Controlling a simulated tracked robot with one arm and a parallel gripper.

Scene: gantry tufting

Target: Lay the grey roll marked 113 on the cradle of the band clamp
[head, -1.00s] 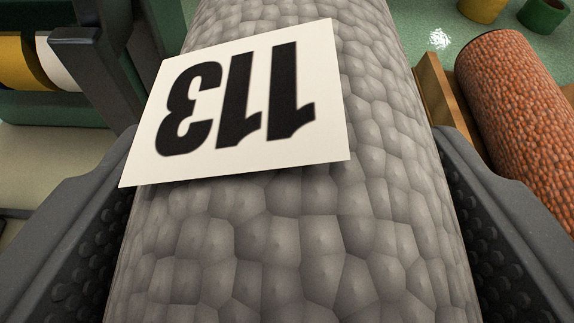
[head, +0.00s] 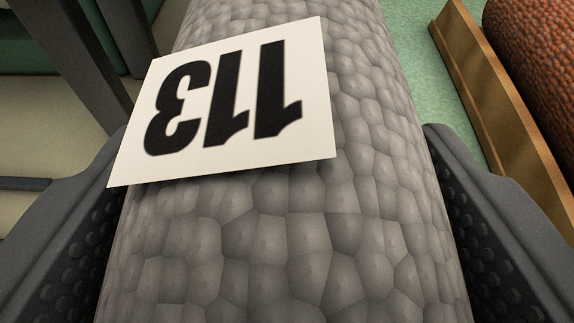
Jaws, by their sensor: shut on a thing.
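The grey roll (head: 290,225) has a pebbled surface and fills the middle of the view. A white label (head: 225,105) on it reads 113, upside down as I see it. My gripper (head: 285,250) is shut on the roll, with one dark studded jaw at its left side and the other at its right. The roll's near end runs out of the bottom of the frame and its far end out of the top. I cannot make out the cradle of the band clamp for certain in this view.
A wooden board or rack edge (head: 500,105) runs along the right, with an orange-brown pebbled roll (head: 540,60) beyond it. Green floor (head: 415,50) shows between the board and the grey roll. Dark grey posts (head: 110,40) and a pale surface (head: 60,120) lie at the left.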

